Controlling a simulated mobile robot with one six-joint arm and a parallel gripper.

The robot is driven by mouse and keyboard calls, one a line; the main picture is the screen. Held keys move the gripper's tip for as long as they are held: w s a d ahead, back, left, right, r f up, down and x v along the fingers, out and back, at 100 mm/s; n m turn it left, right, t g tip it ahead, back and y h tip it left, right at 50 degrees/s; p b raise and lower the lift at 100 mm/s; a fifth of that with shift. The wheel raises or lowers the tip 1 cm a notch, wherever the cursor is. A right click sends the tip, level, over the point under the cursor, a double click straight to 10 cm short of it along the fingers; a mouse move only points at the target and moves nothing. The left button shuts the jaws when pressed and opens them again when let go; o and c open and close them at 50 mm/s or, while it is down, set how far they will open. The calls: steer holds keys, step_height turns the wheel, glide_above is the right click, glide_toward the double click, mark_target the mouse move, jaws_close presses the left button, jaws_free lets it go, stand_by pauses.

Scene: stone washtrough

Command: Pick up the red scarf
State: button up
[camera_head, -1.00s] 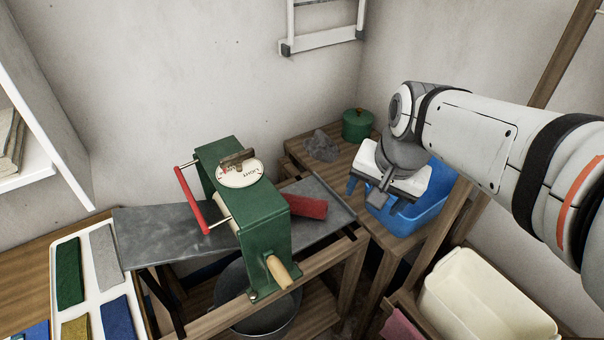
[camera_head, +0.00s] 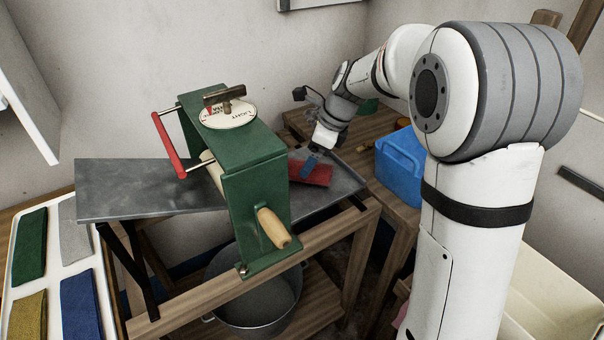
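The red scarf (camera_head: 318,174) is a folded red cloth on the grey metal board (camera_head: 340,187), just right of the green mangle (camera_head: 255,180). Its left end meets the mangle's side in the picture, and whether it reaches between the rollers is hidden. My gripper (camera_head: 308,168) points down at the scarf's middle from behind, its tip overlapping the cloth. The fingers are small and partly hidden, so I cannot tell whether they are open, shut or touching the cloth.
The mangle has a red bar (camera_head: 168,146) on the left and a wooden crank handle (camera_head: 273,228) in front. A metal tub (camera_head: 258,300) stands below. A blue tub (camera_head: 400,168) is right. A white tray (camera_head: 62,237) with several folded cloths lies at left.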

steer(key=b+x, duration=0.1)
steer(key=x, duration=0.4)
steer(key=shift+a, duration=0.1)
steer(key=shift+c, duration=0.5)
steer(key=c, duration=1.1)
